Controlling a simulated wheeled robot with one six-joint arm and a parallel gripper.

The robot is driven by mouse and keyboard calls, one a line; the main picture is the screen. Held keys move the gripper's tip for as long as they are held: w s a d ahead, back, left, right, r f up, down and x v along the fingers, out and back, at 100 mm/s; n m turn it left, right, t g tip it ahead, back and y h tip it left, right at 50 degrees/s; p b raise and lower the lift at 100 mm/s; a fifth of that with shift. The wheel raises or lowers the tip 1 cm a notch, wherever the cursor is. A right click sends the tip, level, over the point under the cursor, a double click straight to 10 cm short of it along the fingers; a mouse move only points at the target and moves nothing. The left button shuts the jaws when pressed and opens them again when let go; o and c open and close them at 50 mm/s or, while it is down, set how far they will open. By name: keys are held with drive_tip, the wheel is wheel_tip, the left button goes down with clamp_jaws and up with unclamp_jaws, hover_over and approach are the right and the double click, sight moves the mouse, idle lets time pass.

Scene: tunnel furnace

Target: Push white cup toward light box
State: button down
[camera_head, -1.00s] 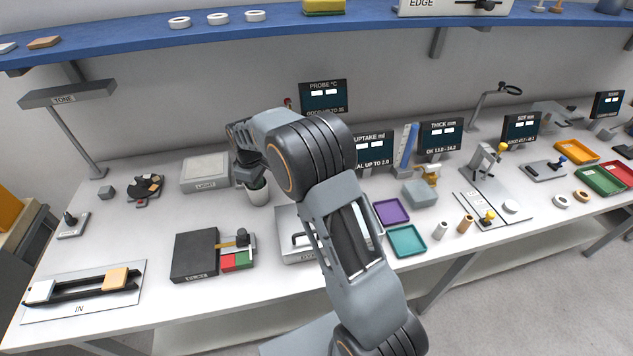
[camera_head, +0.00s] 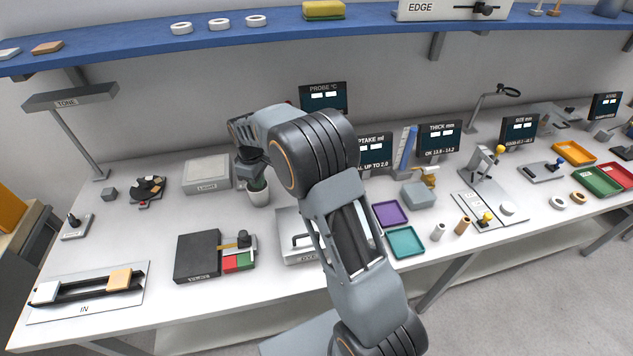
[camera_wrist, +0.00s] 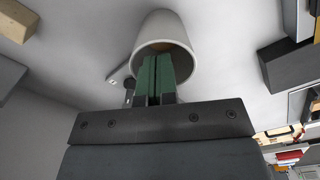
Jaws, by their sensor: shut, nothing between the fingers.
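The white cup (camera_head: 259,197) stands upright on the white bench, just right of the light box (camera_head: 207,174), with a small gap between them. The light box is a low pale grey block marked LIGHT. My gripper (camera_head: 256,184) is over the cup's mouth, with its green fingers pointing down. In the wrist view, the green fingers (camera_wrist: 157,62) are pressed together and overlap the opening of the cup (camera_wrist: 160,30), with nothing between them. Something brownish shows inside the cup. I cannot tell whether the fingertips touch the cup's wall.
A black box (camera_head: 197,257) with red and green pads lies in front. A dark round rack (camera_head: 147,188) and a small grey cube (camera_head: 109,193) are left of the light box. My arm hides the bench right of the cup.

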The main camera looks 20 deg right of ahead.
drive_tip(key=shift+r+p, duration=0.9)
drive_tip(key=shift+r, duration=0.5)
drive_tip(key=shift+r, duration=0.1)
wheel_tip(320, 180, up, 5)
drive_tip(key=p, duration=0.3)
drive_tip(key=shift+p, duration=0.3)
drive_tip(key=s+d+r+m+t, duration=0.1)
drive_tip(key=s+d+r+m, duration=0.1)
drive_tip(key=s, duration=0.6)
drive_tip(key=s+d+r+m+t, duration=0.2)
drive_tip(key=s+r+m, duration=0.2)
drive_tip(key=s, duration=0.5)
drive_tip(key=s+d+r+m+t, duration=0.1)
drive_tip(key=s+d+r+m, duration=0.1)
drive_tip(key=s, duration=0.6)
drive_tip(key=shift+s+d+r+m+t, duration=0.3)
drive_tip(key=shift+d+r+m, duration=0.1)
drive_tip(key=shift+r+m, duration=0.6)
